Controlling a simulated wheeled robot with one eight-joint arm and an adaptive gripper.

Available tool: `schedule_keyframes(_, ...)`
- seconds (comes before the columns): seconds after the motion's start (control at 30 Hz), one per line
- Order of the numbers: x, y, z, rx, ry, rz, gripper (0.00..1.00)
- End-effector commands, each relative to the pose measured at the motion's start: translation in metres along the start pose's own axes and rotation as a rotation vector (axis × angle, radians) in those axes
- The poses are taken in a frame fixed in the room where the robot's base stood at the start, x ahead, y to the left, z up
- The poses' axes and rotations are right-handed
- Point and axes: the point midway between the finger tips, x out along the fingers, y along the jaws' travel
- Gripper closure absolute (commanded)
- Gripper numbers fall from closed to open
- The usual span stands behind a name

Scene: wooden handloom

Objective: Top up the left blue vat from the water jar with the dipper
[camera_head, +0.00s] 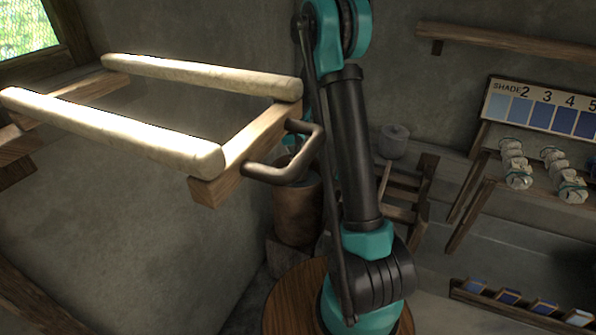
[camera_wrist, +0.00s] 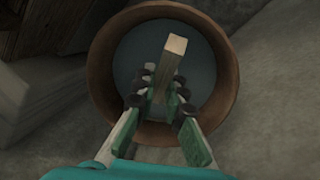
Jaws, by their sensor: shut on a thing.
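My gripper (camera_wrist: 161,88) is shut on a pale wooden handle (camera_wrist: 175,48), which I take to be the dipper's. The handle sticks out past the fingers over the mouth of a round brown jar (camera_wrist: 101,83). Grey-blue water (camera_wrist: 203,64) shows inside the jar. The dipper's cup is hidden, so I cannot tell whether it touches the water. In the head view the brown jar (camera_head: 297,212) stands behind my arm, partly covered by it. My gripper is mostly hidden there. I cannot make out the left blue vat in either view.
A wooden frame with two pale rollers (camera_head: 200,75) and a dark crank handle (camera_head: 290,158) stands in front at left. A lidded grey pot (camera_head: 393,141) is behind my arm. A shade board (camera_head: 541,108) and yarn skeins (camera_head: 516,168) are at right.

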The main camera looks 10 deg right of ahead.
Motion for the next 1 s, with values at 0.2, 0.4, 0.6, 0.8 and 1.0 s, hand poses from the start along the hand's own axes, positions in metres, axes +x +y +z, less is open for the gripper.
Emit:
schedule_keyframes(0.2, -0.024, 0.004, 0.004, 0.0, 0.0, 0.0, 1.0)
schedule_keyframes(0.4, -0.045, 0.007, 0.007, 0.0, 0.0, 0.0, 1.0)
schedule_keyframes(0.6, -0.066, 0.01, 0.009, 0.0, 0.0, 0.0, 1.0)
schedule_keyframes(0.8, -0.088, 0.014, 0.012, 0.0, 0.0, 0.0, 1.0)
schedule_keyframes(1.0, -0.108, 0.017, 0.015, 0.0, 0.0, 0.0, 1.0)
